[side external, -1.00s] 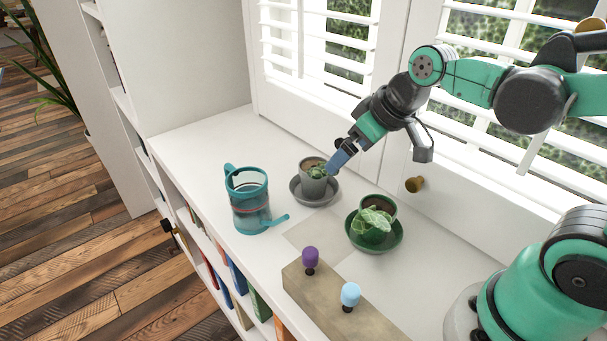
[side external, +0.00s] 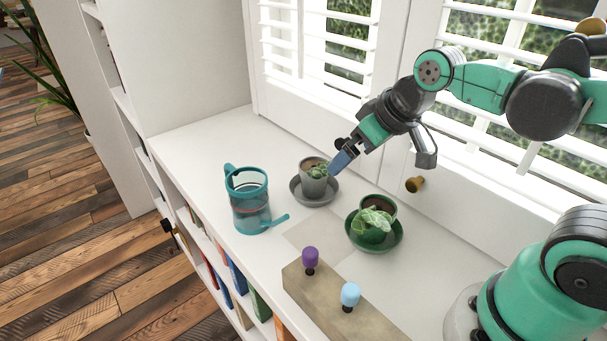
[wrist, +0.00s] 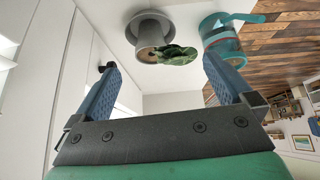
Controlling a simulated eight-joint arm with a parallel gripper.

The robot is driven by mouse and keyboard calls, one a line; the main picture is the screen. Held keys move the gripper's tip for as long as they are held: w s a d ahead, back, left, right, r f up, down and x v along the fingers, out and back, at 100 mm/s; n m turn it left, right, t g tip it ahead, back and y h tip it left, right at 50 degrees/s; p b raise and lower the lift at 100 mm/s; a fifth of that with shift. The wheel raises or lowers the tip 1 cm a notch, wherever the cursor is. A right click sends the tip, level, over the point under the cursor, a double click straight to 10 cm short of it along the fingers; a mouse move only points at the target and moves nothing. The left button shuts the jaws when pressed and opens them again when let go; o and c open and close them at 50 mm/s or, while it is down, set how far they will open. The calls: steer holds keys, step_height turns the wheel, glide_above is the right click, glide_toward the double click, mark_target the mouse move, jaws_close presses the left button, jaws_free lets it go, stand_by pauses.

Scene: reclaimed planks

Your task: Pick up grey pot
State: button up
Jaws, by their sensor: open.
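The grey pot (side external: 312,186) holds a small green plant and stands upright on a grey saucer (side external: 328,198) on the white shelf top. In the wrist view the grey pot (wrist: 144,32) shows beyond the fingertips, with its plant leaning to the right. My gripper (side external: 340,158) has blue fingers and is beside the pot, on its window side to the right. In the wrist view my gripper (wrist: 160,72) is open, with nothing between its fingers. The pot is ahead of the fingers, not between them.
A teal watering can (side external: 248,205) stands left of the pot, its spout pointing right. A green pot (side external: 370,234) with a plant sits on a green saucer (side external: 392,246) in front. A wooden block (side external: 330,300) holds purple-handled and blue-handled tools. Window shutters (side external: 320,80) rise behind.

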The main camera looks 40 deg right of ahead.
steer(key=n+g, duration=0.2)
glide_toward(321, 170)
steer(key=a, duration=0.1)
steer(key=shift+n+g+y, duration=0.4)
steer(key=shift+n+g, duration=0.2)
steer(key=shift+n, duration=0.1)
steer(key=w+f, duration=0.3)
steer(key=shift+d+f, duration=0.15)
steer(key=shift+d, duration=0.25)
steer(key=shift+w+f, duration=0.3)
steer(key=shift+f, duration=0.2)
steer(key=shift+x, duration=2.7)
jaws_close()
step_height(321, 170, up, 23)
